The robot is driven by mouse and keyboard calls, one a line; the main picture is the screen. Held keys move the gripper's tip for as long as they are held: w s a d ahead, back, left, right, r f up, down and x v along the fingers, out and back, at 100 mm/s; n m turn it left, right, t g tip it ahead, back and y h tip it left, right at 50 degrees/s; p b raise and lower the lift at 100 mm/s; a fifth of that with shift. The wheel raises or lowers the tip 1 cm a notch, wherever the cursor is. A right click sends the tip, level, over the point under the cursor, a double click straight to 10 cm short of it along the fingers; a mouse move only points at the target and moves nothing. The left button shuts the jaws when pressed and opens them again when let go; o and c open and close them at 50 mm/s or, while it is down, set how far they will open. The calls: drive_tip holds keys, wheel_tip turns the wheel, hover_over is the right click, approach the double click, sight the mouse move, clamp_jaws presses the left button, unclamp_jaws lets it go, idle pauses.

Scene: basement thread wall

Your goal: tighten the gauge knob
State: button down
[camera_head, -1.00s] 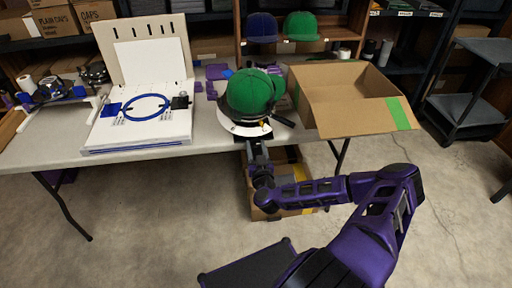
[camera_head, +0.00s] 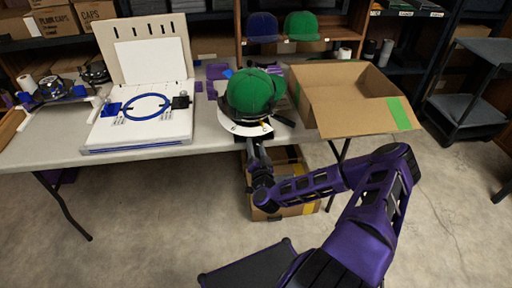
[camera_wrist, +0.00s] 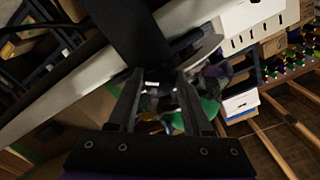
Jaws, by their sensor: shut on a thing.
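A green cap (camera_head: 250,92) sits on a round cap gauge with a white curved rim (camera_head: 240,128) at the table's front edge. My gripper (camera_head: 257,147) is at the front underside of this gauge, below the rim. In the wrist view my gripper (camera_wrist: 158,100) has its two dark fingers around a small dark part with bright metallic spots, which I take for the gauge knob (camera_wrist: 153,88). The fingers and shadow hide most of it, so its turn cannot be seen. The green cap (camera_wrist: 208,107) shows beyond the right finger.
An open cardboard box (camera_head: 350,95) stands right of the gauge. A white hooping board with a blue ring (camera_head: 147,107) lies to the left on the table (camera_head: 50,148). Another carton (camera_head: 290,185) sits beneath the table near my arm. A grey cart (camera_head: 470,105) stands far right.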

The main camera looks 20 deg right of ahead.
drive_tip(key=m, duration=0.5)
drive_tip(key=shift+r+m, duration=0.1)
drive_tip(key=shift+m, duration=0.2)
drive_tip(key=shift+a+r+m, duration=0.1)
drive_tip(key=shift+m, duration=2.2)
drive_tip(key=shift+c, duration=1.6)
unclamp_jaws()
drive_tip(key=p+v, duration=0.1)
drive_tip(key=v, duration=1.6)
drive_tip(key=shift+s, duration=0.2)
drive_tip(key=shift+r, duration=0.1)
